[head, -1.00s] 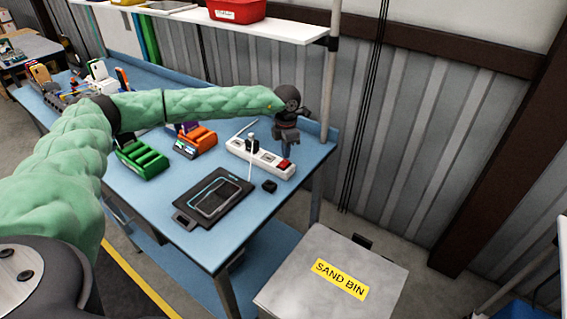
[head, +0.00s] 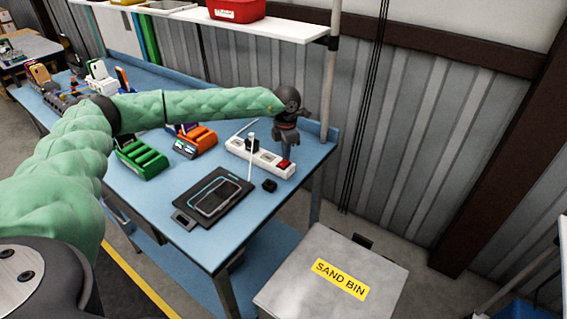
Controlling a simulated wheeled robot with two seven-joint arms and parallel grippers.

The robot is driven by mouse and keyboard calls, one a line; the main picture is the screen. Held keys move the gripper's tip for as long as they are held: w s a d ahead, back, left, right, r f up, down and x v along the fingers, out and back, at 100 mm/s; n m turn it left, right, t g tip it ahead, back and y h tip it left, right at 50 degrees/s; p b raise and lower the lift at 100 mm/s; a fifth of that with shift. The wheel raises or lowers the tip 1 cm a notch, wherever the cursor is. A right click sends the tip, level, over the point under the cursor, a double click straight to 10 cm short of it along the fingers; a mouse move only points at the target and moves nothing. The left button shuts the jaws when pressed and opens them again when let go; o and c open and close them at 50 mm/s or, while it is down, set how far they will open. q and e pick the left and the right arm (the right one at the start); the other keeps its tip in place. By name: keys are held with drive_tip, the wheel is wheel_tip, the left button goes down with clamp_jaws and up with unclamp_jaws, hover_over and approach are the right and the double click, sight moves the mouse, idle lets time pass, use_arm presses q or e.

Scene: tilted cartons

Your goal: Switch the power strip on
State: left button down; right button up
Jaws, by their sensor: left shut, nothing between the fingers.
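The white power strip (head: 262,158) lies at the right end of the blue table, with a black plug (head: 252,144) seated in it. Its red switch (head: 284,164) is at the strip's right end; whether it is on or off cannot be told. My left gripper (head: 289,151) points down just above the strip, close to the red switch and slightly behind it. It is shut and empty. Whether the fingertips touch the strip cannot be told. My right gripper is not in view.
A black tablet-like device (head: 214,196) lies in front of the strip, with a small black block (head: 269,186) beside it. Green (head: 143,158) and orange (head: 202,138) racks stand to the left. A sand bin (head: 330,268) stands in front. A shelf with a red bin (head: 236,10) hangs above.

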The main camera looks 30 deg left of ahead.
use_arm(q)
drive_tip(key=shift+f+b, duration=0.5)
drive_tip(key=shift+f, duration=0.25)
idle(0.4)
drive_tip(key=shift+s+r, duration=0.1)
drive_tip(key=shift+r+p, duration=0.75)
drive_tip(key=shift+r, duration=2.65)
